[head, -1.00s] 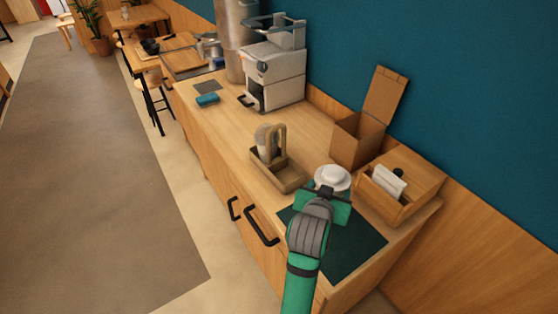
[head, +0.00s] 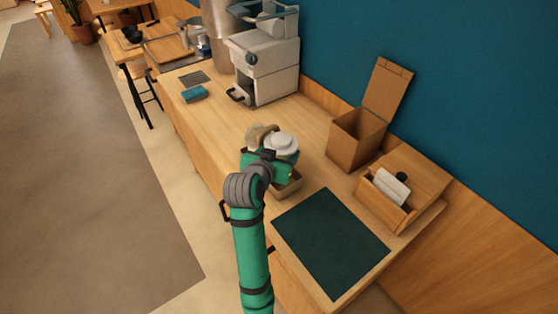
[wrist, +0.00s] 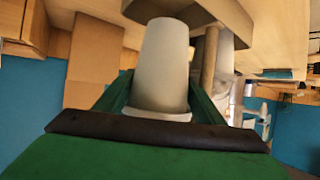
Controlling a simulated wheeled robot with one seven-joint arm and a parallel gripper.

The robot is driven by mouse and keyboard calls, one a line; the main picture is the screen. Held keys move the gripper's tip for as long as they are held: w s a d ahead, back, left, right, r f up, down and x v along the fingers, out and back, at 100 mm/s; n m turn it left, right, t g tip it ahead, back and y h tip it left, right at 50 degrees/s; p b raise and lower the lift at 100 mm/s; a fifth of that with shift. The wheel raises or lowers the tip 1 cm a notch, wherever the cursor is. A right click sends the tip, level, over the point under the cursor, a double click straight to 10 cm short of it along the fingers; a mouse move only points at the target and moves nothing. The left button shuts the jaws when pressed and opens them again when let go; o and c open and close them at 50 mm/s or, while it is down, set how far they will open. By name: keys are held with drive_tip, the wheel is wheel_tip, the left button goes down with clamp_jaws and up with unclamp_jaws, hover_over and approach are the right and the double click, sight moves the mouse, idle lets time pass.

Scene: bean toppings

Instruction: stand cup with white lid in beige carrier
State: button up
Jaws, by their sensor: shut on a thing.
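The cup with the white lid (head: 284,143) is pale and upright, over the near end of the beige carrier (head: 287,189). My gripper (head: 272,165) is shut on this cup. In the wrist view, which is upside down, the cup's tapered body (wrist: 162,60) stands between the green fingers. Its base is close to the carrier (wrist: 235,12); I cannot tell whether it is inside or just above. The carrier's handle (wrist: 210,55) is beside the cup, with another pale cup (wrist: 226,50) beyond it. My arm hides much of the carrier in the head view.
A dark green mat (head: 330,240) lies empty at the near end of the counter. An open cardboard box (head: 355,140) and a wooden napkin box (head: 405,185) stand to the right. A coffee machine (head: 265,60) and a blue cloth (head: 194,94) are farther back.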

drive_tip(key=shift+s+d+f, duration=0.15)
drive_tip(key=shift+f, duration=0.45)
drive_tip(key=shift+s+d+f, duration=0.1)
drive_tip(key=shift+s+f, duration=0.05)
drive_tip(key=shift+f, duration=0.45)
wheel_tip(320, 180, down, 3)
drive_tip(key=shift+s+a, duration=0.1)
drive_tip(key=shift+w+a+f, duration=0.1)
drive_tip(key=shift+w+f, duration=0.2)
drive_tip(key=shift+f, duration=0.1)
drive_tip(key=o, duration=0.5)
drive_tip(key=shift+f, duration=0.15)
drive_tip(key=shift+o, duration=0.2)
